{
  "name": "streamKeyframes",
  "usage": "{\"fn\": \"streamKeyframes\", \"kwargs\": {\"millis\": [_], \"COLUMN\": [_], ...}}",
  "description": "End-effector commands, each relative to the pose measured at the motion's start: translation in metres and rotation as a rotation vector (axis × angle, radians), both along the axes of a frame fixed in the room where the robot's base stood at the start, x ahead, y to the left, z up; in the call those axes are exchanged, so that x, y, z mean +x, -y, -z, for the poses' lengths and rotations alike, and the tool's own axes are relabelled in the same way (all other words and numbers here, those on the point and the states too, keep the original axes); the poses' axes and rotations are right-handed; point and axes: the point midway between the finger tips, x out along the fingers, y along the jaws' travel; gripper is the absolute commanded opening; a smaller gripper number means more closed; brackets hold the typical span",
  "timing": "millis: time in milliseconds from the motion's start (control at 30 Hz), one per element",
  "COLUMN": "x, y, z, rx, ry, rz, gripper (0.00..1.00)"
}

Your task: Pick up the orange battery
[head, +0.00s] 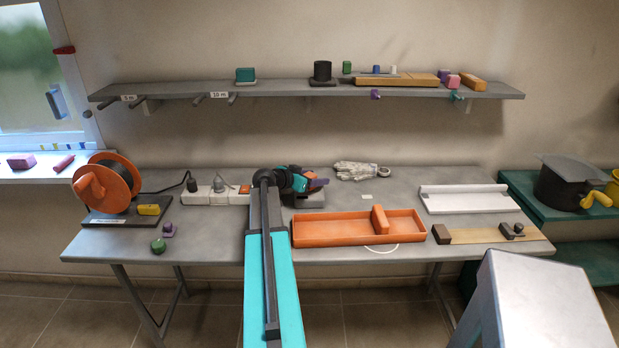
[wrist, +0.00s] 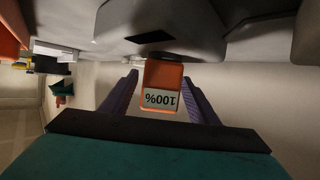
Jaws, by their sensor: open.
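The orange battery (wrist: 163,76) carries a light label reading "100%", upside down in the wrist view. Its far end meets a dark part of a large grey body (wrist: 215,35). My gripper (wrist: 160,98) is open, with one purple finger on each side of the battery and a visible gap on the left. Contact on the right is hard to tell. In the head view a bit of orange (head: 311,175), likely the battery, shows beside my gripper (head: 318,184), above a grey block (head: 309,200) on the table. My arm hides much of that spot.
An orange tray (head: 340,239) with an upright divider lies to the right in front. A power strip (head: 205,197) and an orange cable reel (head: 108,185) stand left. Gloves (head: 357,171) lie behind. A shelf (head: 300,89) hangs above the table.

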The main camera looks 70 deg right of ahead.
Motion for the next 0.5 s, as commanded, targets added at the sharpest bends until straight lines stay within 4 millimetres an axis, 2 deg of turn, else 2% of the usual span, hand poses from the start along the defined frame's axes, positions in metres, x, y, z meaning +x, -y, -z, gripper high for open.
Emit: {"fn": "streamKeyframes", "kwargs": {"millis": [133, 500], "x": [-0.0038, -0.0034], "y": [0.0078, 0.0074], "z": [0.0029, 0.0037], "rx": [0.000, 0.000], "ry": [0.000, 0.000], "rz": [0.001, 0.000], "gripper": [0.55, 0.55]}}
